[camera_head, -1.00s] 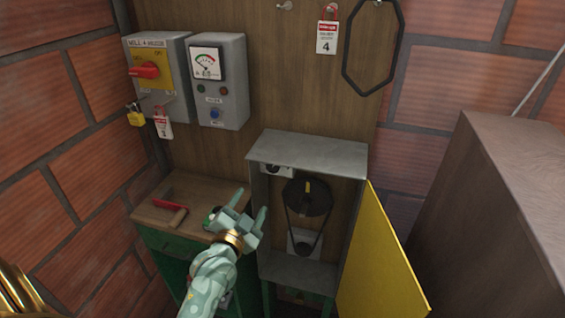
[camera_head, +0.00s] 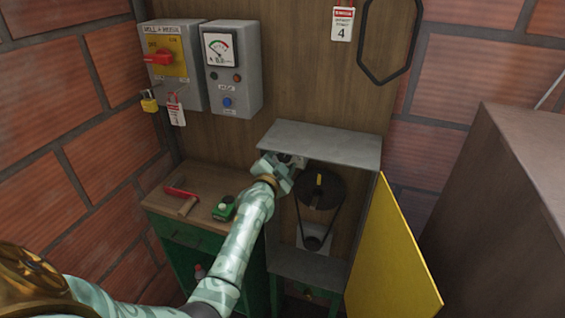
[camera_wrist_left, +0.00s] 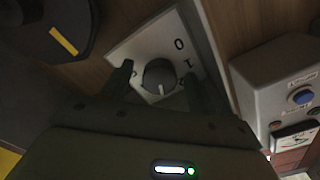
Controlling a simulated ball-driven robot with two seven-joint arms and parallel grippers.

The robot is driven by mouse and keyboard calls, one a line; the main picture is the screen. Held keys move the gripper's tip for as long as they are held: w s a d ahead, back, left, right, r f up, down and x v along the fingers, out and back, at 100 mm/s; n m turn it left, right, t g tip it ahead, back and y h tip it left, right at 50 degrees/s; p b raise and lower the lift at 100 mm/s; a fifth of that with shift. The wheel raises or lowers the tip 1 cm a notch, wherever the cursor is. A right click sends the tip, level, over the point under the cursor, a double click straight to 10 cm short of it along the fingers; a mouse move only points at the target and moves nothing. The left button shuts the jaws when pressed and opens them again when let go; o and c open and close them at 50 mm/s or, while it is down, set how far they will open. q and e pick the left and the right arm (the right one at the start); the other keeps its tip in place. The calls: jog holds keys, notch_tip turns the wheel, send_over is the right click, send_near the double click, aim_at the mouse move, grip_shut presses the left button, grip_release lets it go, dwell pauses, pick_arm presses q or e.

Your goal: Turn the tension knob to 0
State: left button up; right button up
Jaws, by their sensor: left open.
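The tension knob (camera_wrist_left: 157,73) is a round dark grey knob on a white plate (camera_wrist_left: 127,50) in the left wrist view. O and I are printed beside it, with a third mark partly hidden by a finger. The knob's light pointer line is at its lower edge, away from the O. My left gripper (camera_wrist_left: 160,78) is open, one finger on each side of the knob; I cannot tell whether they touch it. In the head view my left gripper (camera_head: 279,168) reaches into the upper left of the open grey cabinet (camera_head: 325,142) and mostly hides the plate.
A black pulley (camera_head: 322,192) with a belt is close right of my gripper. The yellow door (camera_head: 393,255) stands open on the right. A workbench (camera_head: 160,200) holds a red-handled tool (camera_head: 181,192) and a green object (camera_head: 224,208). Control boxes (camera_head: 233,70) hang above.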

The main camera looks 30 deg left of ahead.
pick_arm(q)
jog(key=shift+w+r, duration=0.1)
pick_arm(e)
jog(key=shift+d, duration=0.3)
pick_arm(q)
jog(key=c, duration=1)
pick_arm(e)
jog(key=shift+d, duration=0.1)
pick_arm(q)
jog(key=shift+n, duration=0.3)
pick_arm(e)
jog(key=shift+r, duration=0.15)
